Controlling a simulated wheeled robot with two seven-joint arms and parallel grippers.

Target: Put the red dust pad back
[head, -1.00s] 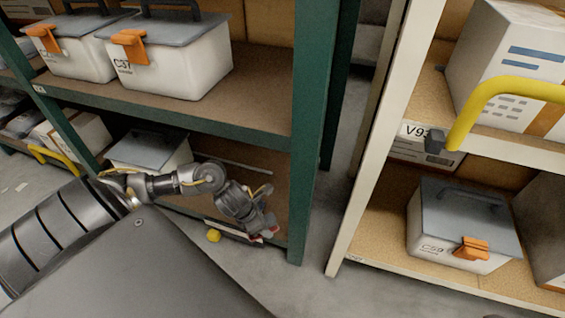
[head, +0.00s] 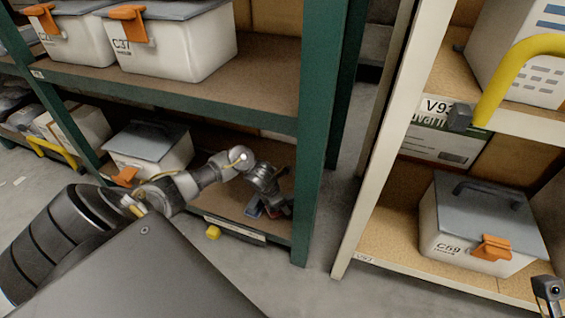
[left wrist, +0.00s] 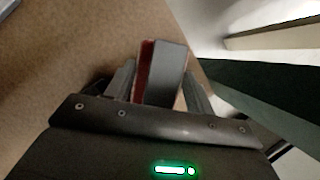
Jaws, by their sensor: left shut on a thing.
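My left gripper (head: 272,208) is over the lower shelf of the green rack, near its right upright. In the left wrist view the gripper (left wrist: 160,90) is shut on the red dust pad (left wrist: 146,68), a block with a red face and a grey body (left wrist: 170,72). The pad stands out beyond the fingers, over the brown shelf board (left wrist: 60,60). In the head view the pad is small and partly hidden; whether it touches the board is unclear. A dark metal piece (head: 548,290), perhaps part of my right gripper, shows at the lower right edge; its jaws are not readable.
A small blue item (head: 252,208) shows beside the left gripper. The green upright (head: 312,190) stands just right. Bin C37 (head: 180,45) sits on the shelf above; a lidded bin (head: 150,145) stands left. Bin C59 (head: 470,225) is right.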

